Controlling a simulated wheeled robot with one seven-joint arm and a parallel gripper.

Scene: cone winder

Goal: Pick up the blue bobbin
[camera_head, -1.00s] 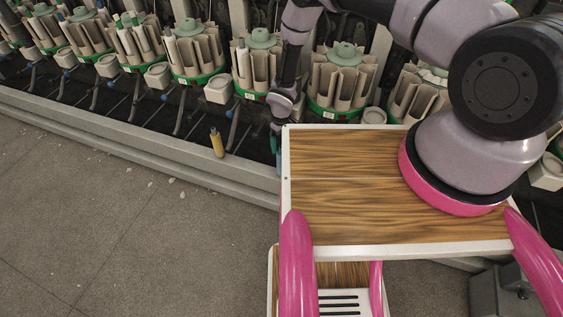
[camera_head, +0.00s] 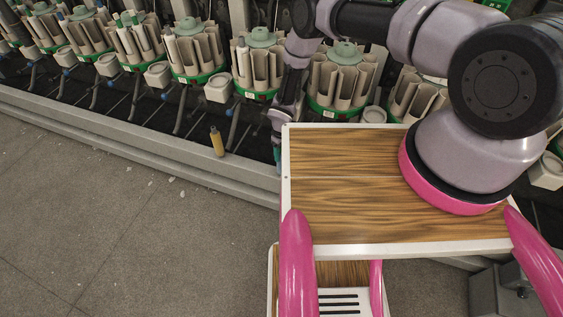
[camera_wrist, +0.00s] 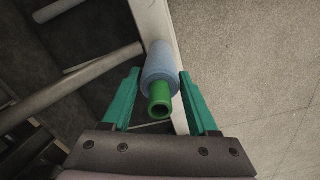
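The blue bobbin (camera_wrist: 160,65) shows in the wrist view, a blue roll on a green tube (camera_wrist: 160,101) whose open end faces the camera. My gripper (camera_wrist: 160,74) has its two teal fingers apart, one on each side of the bobbin, with a gap on the left and a narrower one on the right. It does not appear clamped. In the head view my gripper (camera_head: 277,154) is low beside the tray's left edge, mostly hidden, and I cannot make out the blue bobbin there.
A yellow bobbin (camera_head: 217,142) stands on the machine's front ledge (camera_head: 150,142). Several round bobbin magazines with green bases (camera_head: 195,78) line the machine. My wood-topped tray surface (camera_head: 380,215) is empty at left. The grey floor (camera_head: 130,230) is clear except for scraps.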

